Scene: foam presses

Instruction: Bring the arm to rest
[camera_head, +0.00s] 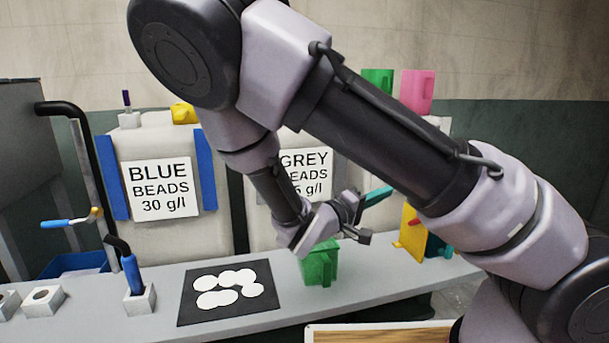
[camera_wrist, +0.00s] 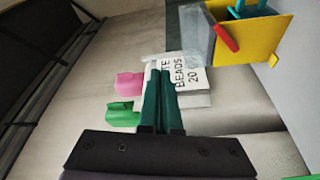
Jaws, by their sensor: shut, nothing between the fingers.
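My arm crosses the head view from the lower right to the top and folds back down to my gripper (camera_head: 386,192). The gripper is above the bench, near the green jug (camera_head: 320,262), with its teal fingers pointing right. In the wrist view the two fingers (camera_wrist: 157,74) lie side by side, shut with nothing between them. Beyond them is a sack with a white label (camera_wrist: 185,75), partly hidden by the fingers. My arm hides part of the grey beads sack (camera_head: 300,165) in the head view.
The grey bench (camera_head: 400,285) holds a black mat (camera_head: 190,308) with white discs and a blue-handled tool in a block (camera_head: 138,300). A blue beads sack (camera_head: 160,235) stands behind. A yellow bin (camera_wrist: 265,40) shows in the wrist view. Pink (camera_head: 417,90) and green (camera_head: 378,80) jugs stand higher.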

